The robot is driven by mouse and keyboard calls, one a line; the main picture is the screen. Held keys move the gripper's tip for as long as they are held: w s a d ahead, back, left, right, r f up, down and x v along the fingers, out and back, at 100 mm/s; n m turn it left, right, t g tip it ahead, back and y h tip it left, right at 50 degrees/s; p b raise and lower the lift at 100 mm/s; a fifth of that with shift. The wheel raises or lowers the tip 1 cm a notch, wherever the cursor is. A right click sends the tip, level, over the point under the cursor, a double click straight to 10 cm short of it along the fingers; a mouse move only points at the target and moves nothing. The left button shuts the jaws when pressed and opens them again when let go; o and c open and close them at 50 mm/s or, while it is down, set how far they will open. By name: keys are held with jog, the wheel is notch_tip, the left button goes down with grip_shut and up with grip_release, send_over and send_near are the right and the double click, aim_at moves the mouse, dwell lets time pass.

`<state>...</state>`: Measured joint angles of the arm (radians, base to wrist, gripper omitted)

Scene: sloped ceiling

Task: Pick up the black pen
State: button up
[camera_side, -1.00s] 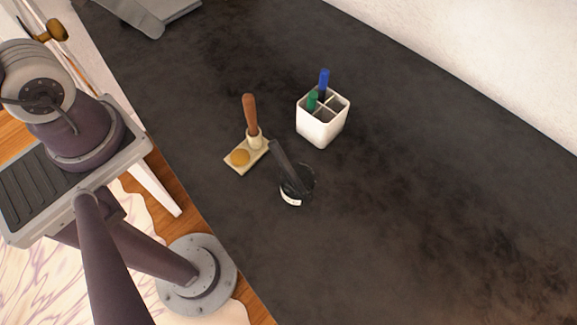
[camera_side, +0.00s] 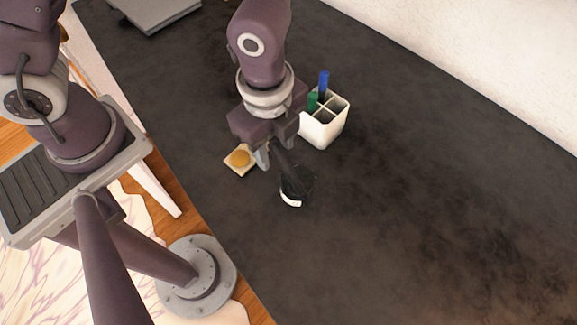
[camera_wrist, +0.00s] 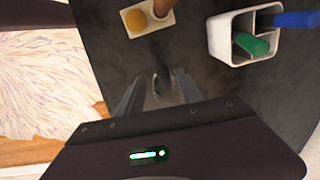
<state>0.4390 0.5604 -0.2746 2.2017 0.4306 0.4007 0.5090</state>
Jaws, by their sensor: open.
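In the wrist view the dark pen (camera_wrist: 161,80) shows between the two fingers of my gripper (camera_wrist: 158,92), with no clear contact. Dark pen, holder and tabletop blend together, so its exact outline is hard to tell.
A white divided cup (camera_side: 325,131) holds a green marker (camera_side: 312,101) and a blue marker (camera_side: 323,82), close right of my gripper. A pale tray with a round yellow sponge-like piece (camera_side: 239,158) lies to the left. The dark tabletop (camera_side: 430,210) is clear on the right.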

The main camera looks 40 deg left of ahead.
aim_at(280, 163)
jog(key=f, duration=0.4)
jog(key=w+f, duration=0.1)
jog(key=f, duration=0.1)
jog(key=shift+d+f, duration=0.1)
jog(key=shift+f, duration=0.3)
jog(key=shift+c, duration=0.4)
grip_shut()
